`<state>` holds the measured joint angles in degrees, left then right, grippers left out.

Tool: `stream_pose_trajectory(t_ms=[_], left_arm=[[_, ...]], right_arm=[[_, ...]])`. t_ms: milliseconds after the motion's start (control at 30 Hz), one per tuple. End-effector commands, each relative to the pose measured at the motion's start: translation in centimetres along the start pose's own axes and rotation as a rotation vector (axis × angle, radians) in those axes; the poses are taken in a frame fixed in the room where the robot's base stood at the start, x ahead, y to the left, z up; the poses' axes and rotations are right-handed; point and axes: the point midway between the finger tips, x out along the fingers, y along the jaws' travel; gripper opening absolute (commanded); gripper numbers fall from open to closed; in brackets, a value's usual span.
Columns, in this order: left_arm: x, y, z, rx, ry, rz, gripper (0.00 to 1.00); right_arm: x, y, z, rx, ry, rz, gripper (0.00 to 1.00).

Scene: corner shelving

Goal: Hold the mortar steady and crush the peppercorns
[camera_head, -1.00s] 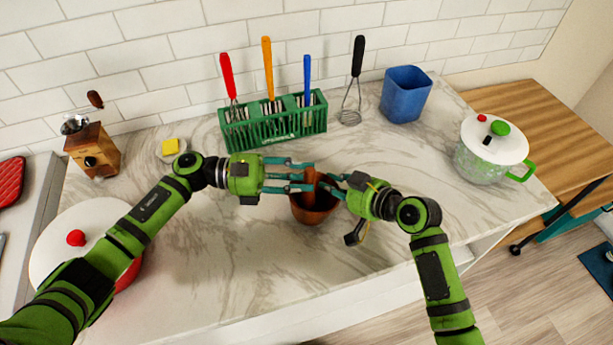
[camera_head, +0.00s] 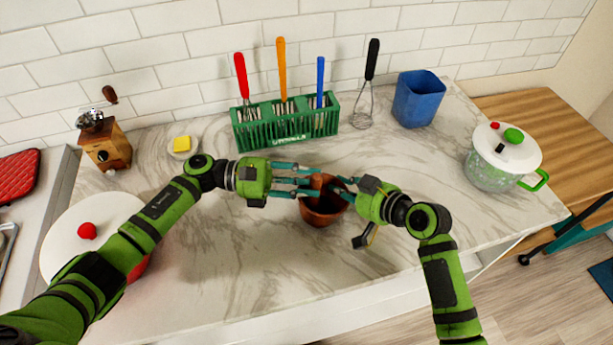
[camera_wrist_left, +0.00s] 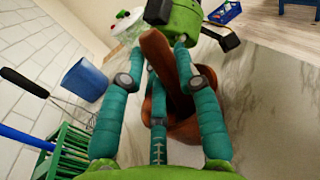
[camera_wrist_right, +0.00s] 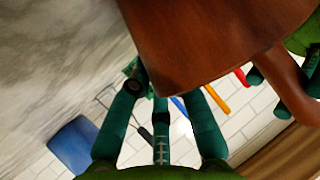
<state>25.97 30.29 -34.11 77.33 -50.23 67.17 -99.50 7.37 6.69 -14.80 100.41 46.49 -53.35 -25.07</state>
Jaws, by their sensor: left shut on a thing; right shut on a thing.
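The brown mortar (camera_head: 322,214) stands on the marble counter between my two grippers, and its brown wall fills the top of the right wrist view (camera_wrist_right: 205,45). My left gripper (camera_head: 312,184) is shut on the brown pestle (camera_wrist_left: 170,65), which stands tilted at the mortar in the left wrist view. The pestle also shows at the right of the right wrist view (camera_wrist_right: 287,90). My right gripper (camera_head: 345,187) is shut on the mortar's wall from the right. No peppercorns can be seen, as the mortar's inside is mostly hidden by fingers and pestle.
Behind stands a green rack (camera_head: 285,128) of utensils, with a whisk (camera_head: 363,105) and blue bin (camera_head: 417,97). A grinder (camera_head: 105,148) and yellow-topped dish (camera_head: 183,147) are back left. Lidded pots stand left (camera_head: 85,235) and right (camera_head: 503,160). The front counter is clear.

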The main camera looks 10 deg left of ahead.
Motion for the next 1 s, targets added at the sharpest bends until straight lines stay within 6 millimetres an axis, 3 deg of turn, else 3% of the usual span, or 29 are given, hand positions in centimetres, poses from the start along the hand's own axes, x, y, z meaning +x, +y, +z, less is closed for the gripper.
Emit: stream_pose_trajectory(t_ms=[367, 700, 1000], left_arm=[[0.1, -0.3, -0.9, -0.008, 0.002, -0.001, 0.00], [0.0, 0.0, 0.9, -0.005, 0.002, 0.000, 0.00], [0.1, 0.1, 1.3, -0.004, -0.001, 0.000, 0.00]], right_arm=[[0.0, 0.0, 0.1, 0.002, 0.000, -0.001, 0.00], [0.0, 0.0, 0.1, 0.001, 0.000, 0.000, 0.00], [0.0, 0.0, 0.1, 0.001, -0.001, -0.001, 0.00]])
